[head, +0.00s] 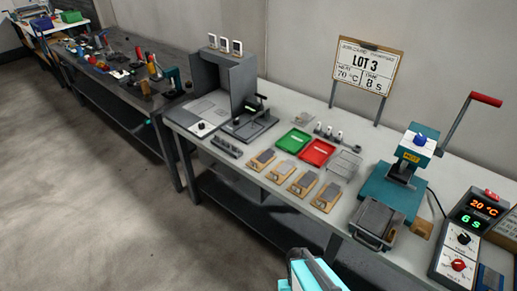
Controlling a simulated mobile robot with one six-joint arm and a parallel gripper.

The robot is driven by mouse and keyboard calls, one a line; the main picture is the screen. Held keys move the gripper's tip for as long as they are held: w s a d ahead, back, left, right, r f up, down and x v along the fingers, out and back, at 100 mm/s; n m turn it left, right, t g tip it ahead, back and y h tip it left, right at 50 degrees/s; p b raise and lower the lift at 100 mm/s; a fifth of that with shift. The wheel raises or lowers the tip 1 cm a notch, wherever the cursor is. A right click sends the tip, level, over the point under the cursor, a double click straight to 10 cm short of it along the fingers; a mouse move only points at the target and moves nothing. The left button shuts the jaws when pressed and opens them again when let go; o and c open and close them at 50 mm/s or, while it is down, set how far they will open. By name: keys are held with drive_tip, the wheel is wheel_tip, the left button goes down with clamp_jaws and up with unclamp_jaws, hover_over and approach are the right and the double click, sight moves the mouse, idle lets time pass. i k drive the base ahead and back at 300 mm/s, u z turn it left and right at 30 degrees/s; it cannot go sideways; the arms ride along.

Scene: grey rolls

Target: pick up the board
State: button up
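Several small wooden boards with grey pads lie in a slanting row along the front of the grey bench: a first board (262,159), a second (282,174), a third (302,184) and a nearest one (327,197). A larger clipboard-like sign board (366,68) reading "LOT 3", 70 °C and 8 S stands on two legs at the back. I cannot tell which one the task means. Part of my arm, teal and dark, shows at the bottom edge, well below the boards. My gripper's fingers are not visible.
A green tray (293,140) and a red tray (317,152) lie behind the boards. A teal press (409,165) with a red-handled lever stands right, beside a control box (468,238) showing 20 °C and 6 S. A grey booth (222,82) stands left. The floor (110,200) is clear.

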sight(263, 159)
drive_tip(key=i, duration=0.45)
drive_tip(key=z, duration=0.5)
drive_tip(key=k, duration=0.2)
drive_tip(key=u, duration=3)
drive_tip(key=i, duration=0.6)
drive_tip(key=u, duration=0.1)
